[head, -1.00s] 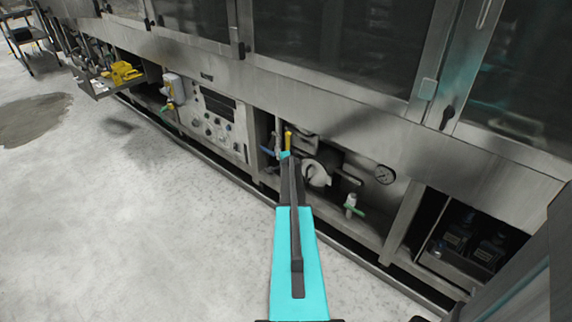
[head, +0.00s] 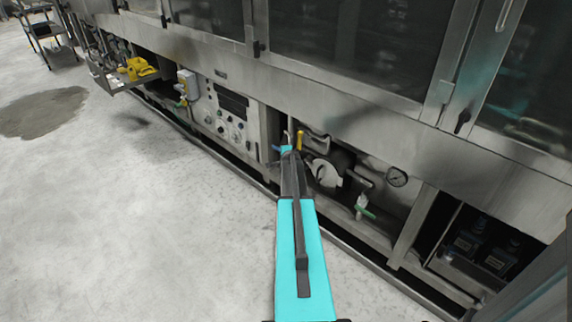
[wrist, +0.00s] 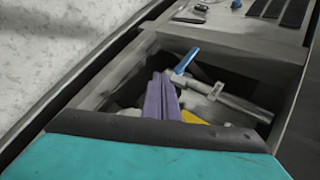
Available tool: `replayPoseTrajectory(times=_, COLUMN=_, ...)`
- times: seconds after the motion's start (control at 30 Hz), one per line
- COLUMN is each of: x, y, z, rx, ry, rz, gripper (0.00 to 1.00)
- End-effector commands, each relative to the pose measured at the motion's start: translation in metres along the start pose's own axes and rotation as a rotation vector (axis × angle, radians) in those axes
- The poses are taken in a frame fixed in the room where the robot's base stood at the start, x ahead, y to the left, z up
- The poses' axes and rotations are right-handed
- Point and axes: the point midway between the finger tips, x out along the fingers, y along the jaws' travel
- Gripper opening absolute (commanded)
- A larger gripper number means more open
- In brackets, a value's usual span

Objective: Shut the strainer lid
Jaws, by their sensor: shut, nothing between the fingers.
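In the head view, a pale rounded fitting (head: 325,173) sits in the open pipework bay, just right of my arm's far end. It may be the strainer, but I cannot tell its lid apart or say how far open it is. In the wrist view, my gripper (wrist: 160,95) shows as two purple fingers side by side, shut and empty, pointing into the bay. A pale part (wrist: 130,112) is partly hidden left of the fingers. In the head view my arm covers part of the bay, and the fingertips are not clear there.
A blue valve handle (wrist: 186,60) and pipe (wrist: 240,103) lie beyond the fingers; a yellow handle (wrist: 193,117) is right of them. A green-handled valve (head: 364,208) and gauge (head: 397,177) are further right. A control panel (head: 226,118) is left. The floor (head: 150,230) is clear.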

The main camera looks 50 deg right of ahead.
Motion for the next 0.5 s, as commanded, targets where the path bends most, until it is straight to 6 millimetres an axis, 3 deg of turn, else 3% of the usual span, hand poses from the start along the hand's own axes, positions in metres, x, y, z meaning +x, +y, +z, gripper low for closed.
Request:
replayPoseTrajectory(times=0.37, x=0.000, y=0.001, z=0.003, rx=-0.004, ry=-0.002, rz=0.002, gripper=0.00)
replayPoseTrajectory(times=0.5, x=-0.001, y=0.014, z=0.019, rx=-0.038, ry=-0.018, rz=0.024, gripper=0.00)
